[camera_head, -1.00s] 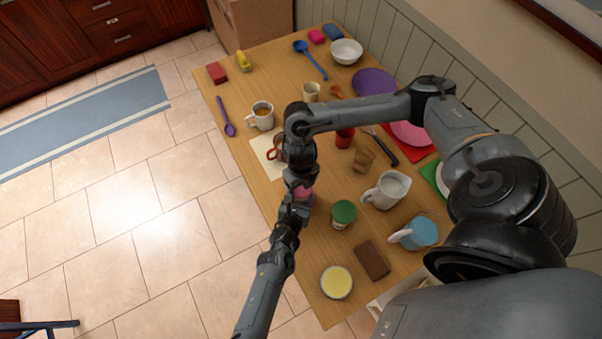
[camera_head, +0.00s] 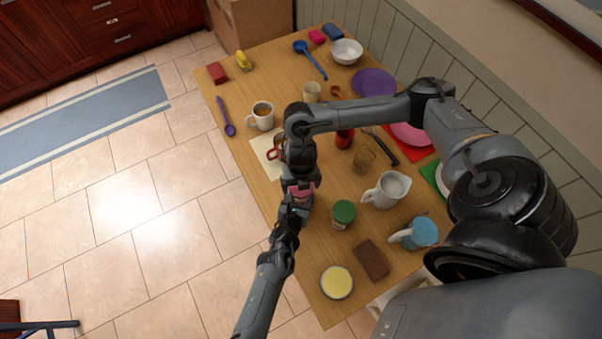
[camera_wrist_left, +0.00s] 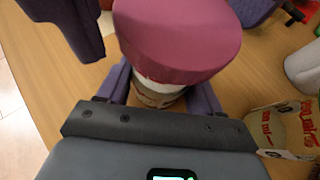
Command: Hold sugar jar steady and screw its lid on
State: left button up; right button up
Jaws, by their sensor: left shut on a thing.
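The sugar jar (camera_wrist_left: 158,92) has a pale rim and a brownish body, and stands upright at the table's near left edge. Its pink lid (camera_wrist_left: 180,38) sits on top; it also shows in the head view (camera_head: 301,191). Whether the lid is threaded on cannot be told. My left gripper (camera_wrist_left: 160,88) is shut on the jar's body, with a purple finger on each side below the lid. My right gripper (camera_head: 298,184) is above the jar. In the left wrist view its fingers are spread, one on each side of the lid and apart from it.
A green-lidded jar (camera_head: 343,213) stands just right of the sugar jar. A white pitcher (camera_head: 387,190), a blue mug (camera_head: 418,232), a brown block (camera_head: 372,261) and a yellow-topped round container (camera_head: 337,282) are nearby. A mug (camera_head: 262,115) stands farther back.

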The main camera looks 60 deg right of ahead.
jog(key=shift+w+d+r, duration=0.1)
jog(key=shift+w+r, duration=0.05)
jog(key=shift+r, duration=2.35)
pick_arm(q)
jog(key=o, duration=1.6)
